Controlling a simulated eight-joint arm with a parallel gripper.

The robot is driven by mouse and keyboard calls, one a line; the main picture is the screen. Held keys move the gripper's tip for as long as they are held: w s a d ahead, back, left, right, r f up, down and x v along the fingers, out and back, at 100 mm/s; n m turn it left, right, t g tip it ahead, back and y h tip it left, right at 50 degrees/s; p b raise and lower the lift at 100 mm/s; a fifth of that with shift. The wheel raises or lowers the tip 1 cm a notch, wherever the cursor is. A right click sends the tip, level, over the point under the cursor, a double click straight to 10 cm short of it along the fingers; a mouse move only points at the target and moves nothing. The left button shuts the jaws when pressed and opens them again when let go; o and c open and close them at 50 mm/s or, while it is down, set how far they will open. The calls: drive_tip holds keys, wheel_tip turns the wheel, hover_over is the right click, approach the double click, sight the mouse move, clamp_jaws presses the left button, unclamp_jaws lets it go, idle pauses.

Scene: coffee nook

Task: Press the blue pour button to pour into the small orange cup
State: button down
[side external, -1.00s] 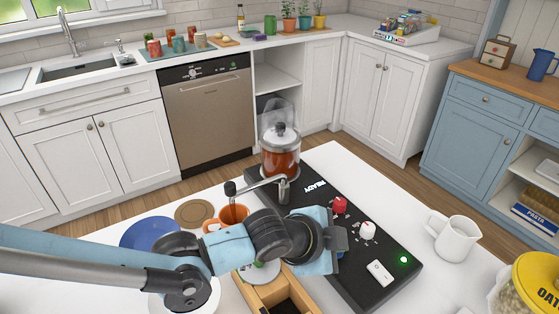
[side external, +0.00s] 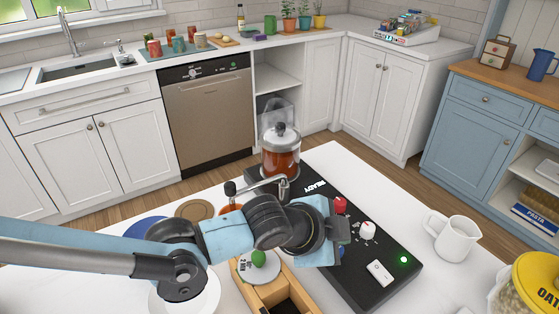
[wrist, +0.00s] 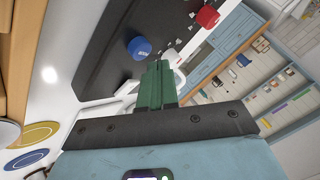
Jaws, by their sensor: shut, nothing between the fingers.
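The blue button (wrist: 140,47) sits on the black machine (wrist: 95,60) in the wrist view. My gripper (wrist: 157,65) is shut and empty, with its green fingertips just below and to the right of the blue button in that view. A small gap shows between them. In the side view my gripper (side external: 343,232) is over the machine (side external: 375,285), near the red knob (side external: 340,205), and mostly hides the blue button. The small orange cup (side external: 229,210) stands under the spout, largely hidden by my arm. The glass jar (side external: 281,155) holds brown-orange liquid.
A white knob (side external: 367,230), a white switch (side external: 380,273) and a lit green light (side external: 404,259) are on the machine. A white pitcher (side external: 455,240) stands right of it. A wooden box (side external: 290,295) lies in front of it, on the left.

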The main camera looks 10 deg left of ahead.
drive_tip(key=shift+r, duration=0.15)
drive_tip(key=shift+r, duration=2.4)
drive_tip(key=w+a+r+n+y, duration=0.1)
drive_tip(key=a+r+n+y, duration=0.2)
drive_tip(key=a, duration=1.1)
drive_tip(key=a+r+n, duration=0.3)
drive_tip(key=a+n, duration=0.2)
drive_tip(key=a, duration=0.8)
drive_tip(key=s+a+f+n+y, duration=0.1)
drive_tip(key=s+a+n, duration=0.3)
drive_tip(key=a, duration=0.5)
drive_tip(key=s+a+f+n+y, duration=0.1)
drive_tip(key=s+a+f+n, duration=0.2)
drive_tip(key=s+a, duration=0.4)
drive_tip(key=shift+s+a+n+y, duration=0.35)
drive_tip(key=shift+a+n+y, duration=0.05)
drive_tip(key=shift+a+n, duration=0.55)
drive_tip(key=c, duration=1.8)
unclamp_jaws()
